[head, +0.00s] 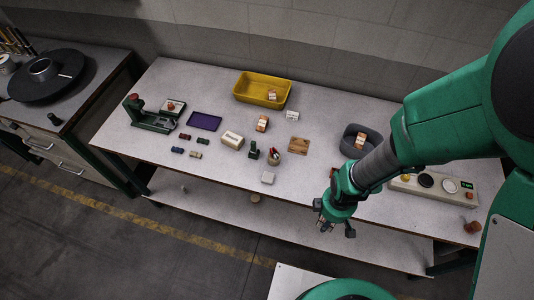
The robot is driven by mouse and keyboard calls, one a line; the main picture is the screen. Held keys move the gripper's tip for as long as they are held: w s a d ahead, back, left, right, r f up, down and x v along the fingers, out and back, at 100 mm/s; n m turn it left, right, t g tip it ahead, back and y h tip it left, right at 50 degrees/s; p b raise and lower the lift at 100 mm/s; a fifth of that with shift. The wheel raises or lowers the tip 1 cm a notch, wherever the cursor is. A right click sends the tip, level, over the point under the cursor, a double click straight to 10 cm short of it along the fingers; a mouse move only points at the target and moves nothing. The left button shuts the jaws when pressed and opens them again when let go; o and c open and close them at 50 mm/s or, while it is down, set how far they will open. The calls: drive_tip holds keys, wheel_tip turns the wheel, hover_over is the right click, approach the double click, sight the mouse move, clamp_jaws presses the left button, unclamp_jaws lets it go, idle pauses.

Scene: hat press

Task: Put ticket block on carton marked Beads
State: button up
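The lettering is too small to read, so I cannot tell which carton is marked Beads. Small orange-and-white cartons stand on the table (262,123), in the yellow tray (271,97) and in the grey round holder (360,141). A small pale block (268,177) lies near the table's front edge, and a white labelled piece (292,115) stands farther back; I cannot tell which, if either, is the ticket block. My gripper (335,228) hangs over the front edge, right of the pale block and apart from it. Its fingers are spread, with nothing visible between them.
A cream box (232,140), a dark green stamp (254,150), a cup of red-tipped things (274,159) and a wooden block (298,145) crowd mid-table. A green press (150,120) and purple tray (204,121) stand left. A knobbed panel (435,187) is right. The front right-centre strip is clear.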

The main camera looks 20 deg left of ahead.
drive_tip(key=w+a+r, duration=0.2)
drive_tip(key=w+a, duration=0.7)
drive_tip(key=w, duration=0.1)
wheel_tip(320, 180, up, 7)
drive_tip(key=n+p, duration=0.2)
drive_tip(key=n, duration=0.1)
hover_over(233, 136)
drive_tip(key=shift+r, duration=0.15)
drive_tip(key=shift+s+f, duration=0.1)
drive_tip(key=shift+f, duration=3.1)
drive_tip(key=shift+f, duration=1.85)
